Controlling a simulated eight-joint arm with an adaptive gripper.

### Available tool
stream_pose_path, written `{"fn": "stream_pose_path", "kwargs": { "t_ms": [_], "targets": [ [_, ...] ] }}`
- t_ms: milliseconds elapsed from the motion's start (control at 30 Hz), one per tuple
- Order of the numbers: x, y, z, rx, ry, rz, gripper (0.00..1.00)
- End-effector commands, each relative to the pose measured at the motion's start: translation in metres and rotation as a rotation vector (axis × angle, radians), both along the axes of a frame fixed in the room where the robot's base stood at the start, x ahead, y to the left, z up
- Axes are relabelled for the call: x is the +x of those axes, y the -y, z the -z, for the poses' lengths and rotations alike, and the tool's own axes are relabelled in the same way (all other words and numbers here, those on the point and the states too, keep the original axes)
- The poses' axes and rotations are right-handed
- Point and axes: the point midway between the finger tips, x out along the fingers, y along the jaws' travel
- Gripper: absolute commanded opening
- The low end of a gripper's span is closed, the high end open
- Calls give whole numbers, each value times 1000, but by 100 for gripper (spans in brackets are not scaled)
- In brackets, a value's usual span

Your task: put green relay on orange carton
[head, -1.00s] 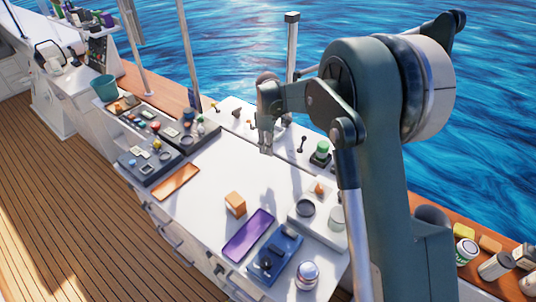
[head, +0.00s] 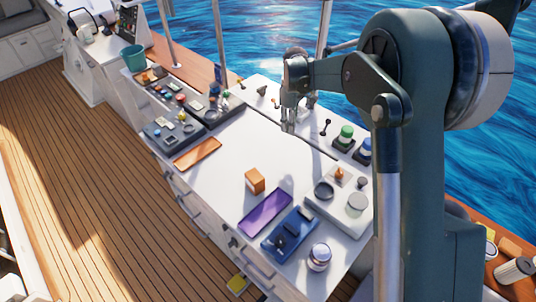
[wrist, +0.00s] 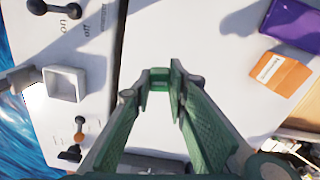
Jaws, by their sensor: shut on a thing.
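The orange carton (head: 255,180) is a small box standing on the white worktop, near its middle. It also shows in the wrist view (wrist: 280,73), to the right of my fingers, with a white label. My gripper (head: 288,127) hangs over the back part of the worktop, behind the carton and apart from it. In the wrist view my gripper (wrist: 161,84) is shut on a small green piece, the green relay (wrist: 159,77), between its fingertips. The relay is mostly hidden by the fingers and cannot be made out in the head view.
A purple tray (head: 265,212) lies right in front of the carton, with a blue device (head: 290,235) beyond it. An orange tray (head: 197,154) lies to the left. A green-capped knob (head: 346,133) stands on the back panel. The worktop between gripper and carton is clear.

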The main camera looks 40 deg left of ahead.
Motion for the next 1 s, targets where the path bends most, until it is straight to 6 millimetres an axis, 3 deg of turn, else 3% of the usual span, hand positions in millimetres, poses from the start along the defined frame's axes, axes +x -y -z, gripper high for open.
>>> {"fn": "stream_pose_path", "kwargs": {
  "t_ms": [267, 800, 1000],
  "targets": [
    [-44, -1, -18, 0, 0, 30, 5],
    [-182, 18, -66, 0, 0, 145, 5],
    [-224, 30, -78, 0, 0, 182, 5]
  ]
}}
